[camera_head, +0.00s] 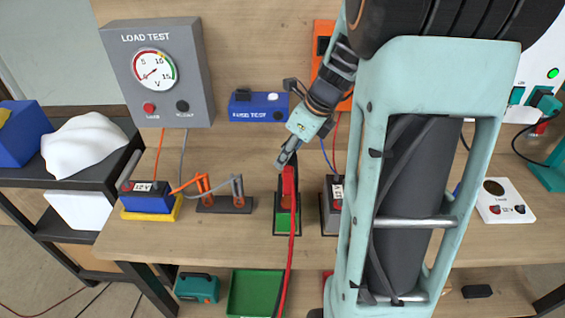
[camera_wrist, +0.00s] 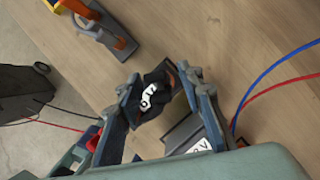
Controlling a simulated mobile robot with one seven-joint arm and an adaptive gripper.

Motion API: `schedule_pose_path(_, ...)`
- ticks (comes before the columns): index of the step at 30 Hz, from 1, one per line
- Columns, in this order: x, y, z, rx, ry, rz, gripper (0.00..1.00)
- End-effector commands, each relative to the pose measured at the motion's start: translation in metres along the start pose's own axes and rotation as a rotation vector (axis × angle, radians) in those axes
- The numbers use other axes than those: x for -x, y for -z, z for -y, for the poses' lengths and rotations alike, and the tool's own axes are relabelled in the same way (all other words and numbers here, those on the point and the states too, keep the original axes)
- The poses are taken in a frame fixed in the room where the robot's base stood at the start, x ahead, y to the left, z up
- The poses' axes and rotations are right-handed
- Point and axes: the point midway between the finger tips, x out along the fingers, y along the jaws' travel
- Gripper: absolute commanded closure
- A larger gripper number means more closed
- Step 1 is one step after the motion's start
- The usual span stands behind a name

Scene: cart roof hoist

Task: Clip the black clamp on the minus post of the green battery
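The green battery (camera_head: 283,222) stands in a black tray on the bench, its top largely covered by a red clamp and red cable (camera_head: 291,225). My gripper (camera_head: 286,158) is just above and behind it, pointing down. In the wrist view my gripper (camera_wrist: 160,88) has its fingers on either side of the black clamp (camera_wrist: 152,100), which carries a white mark. The fingers appear closed on it. The minus post is hidden, and I cannot tell whether the clamp touches it.
A grey battery (camera_head: 330,215) stands close on the right. A blue battery (camera_head: 147,202) and a holder (camera_head: 225,204) with orange and grey clamps are to the left. The load test box (camera_head: 157,75) and a blue box (camera_head: 258,106) stand behind. Bench between holder and green battery is clear.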

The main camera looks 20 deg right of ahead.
Motion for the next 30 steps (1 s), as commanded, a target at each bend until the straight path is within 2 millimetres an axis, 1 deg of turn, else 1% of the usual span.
schedule_pose_path(1, 0.012, -0.001, 0.001, 0.002, 0.004, 0.002, 0.65)
schedule_pose_path(3, 0.027, -0.001, 0.001, 0.001, 0.004, 0.003, 0.65)
schedule_pose_path(6, 0.044, -0.001, 0.0, 0.001, 0.003, 0.002, 0.65)
schedule_pose_path(10, 0.059, 0.0, 0.0, 0.0, 0.001, 0.0, 0.65)
schedule_pose_path(15, 0.066, 0.001, 0.0, -0.001, -0.001, -0.001, 0.65)
schedule_pose_path(27, 0.065, 0.001, 0.0, 0.0, -0.001, -0.001, 0.65)
schedule_pose_path(30, 0.063, 0.004, 0.0, 0.018, 0.003, -0.007, 0.65)
